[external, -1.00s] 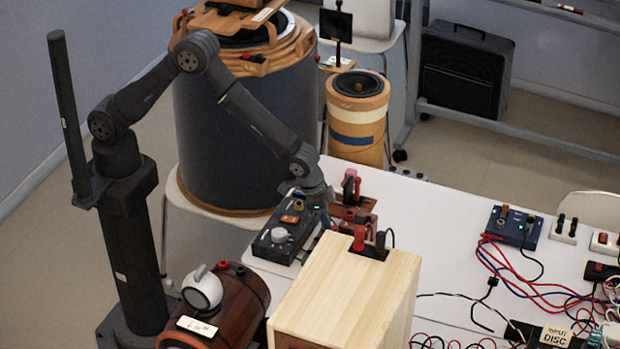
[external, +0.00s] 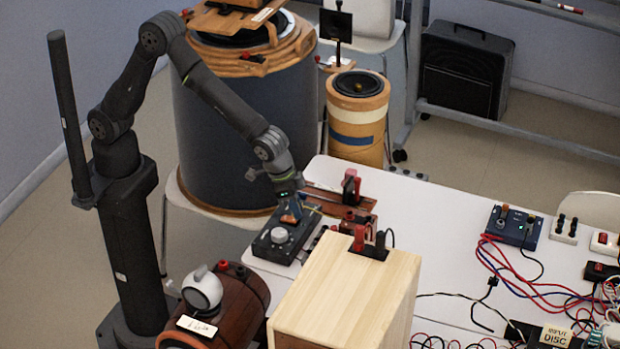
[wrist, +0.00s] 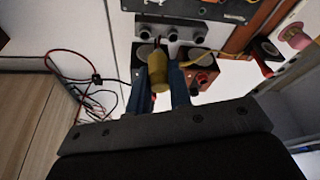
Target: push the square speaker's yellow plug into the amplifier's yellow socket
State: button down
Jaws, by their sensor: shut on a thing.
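My gripper (external: 291,212) is over the far end of a dark box with a white knob (external: 279,236), which seems to be the amplifier. In the wrist view, my gripper (wrist: 166,80) has its blue fingers shut on the yellow plug (wrist: 159,76). A yellow cable (wrist: 203,54) runs right from it. A grey panel with several dark round sockets (wrist: 172,36) lies just beyond the plug. The gripper hides the box's far end in the external view, so the yellow socket does not show. I cannot tell whether the plug touches any socket.
A pale wooden box (external: 345,300) with red and black plugs stands right of the dark box. A brown wooden cylinder (external: 235,300) with a white ball-shaped device (external: 202,288) stands in front. A large grey drum (external: 225,130) is behind. The white table (external: 440,235) has clear room at centre.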

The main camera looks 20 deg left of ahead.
jog(key=shift+w+a+r, duration=0.15)
jog(key=shift+a+r, duration=0.05)
jog(key=shift+a, duration=0.05)
send_over(303, 203)
jog(key=shift+s+a+f, duration=0.1)
jog(key=shift+a+f, duration=0.1)
jog(key=shift+f, duration=0.95)
jog(key=shift+s+a+f, duration=0.1)
jog(key=shift+a+f, duration=0.05)
jog(key=shift+f, duration=0.95)
jog(key=shift+s+a+f, duration=0.1)
jog(key=shift+a+f, duration=0.1)
jog(key=shift+f, duration=0.95)
jog(key=shift+f, duration=1.05)
jog(key=c, duration=1.2)
grip_release()
jog(key=shift+c, duration=0.2)
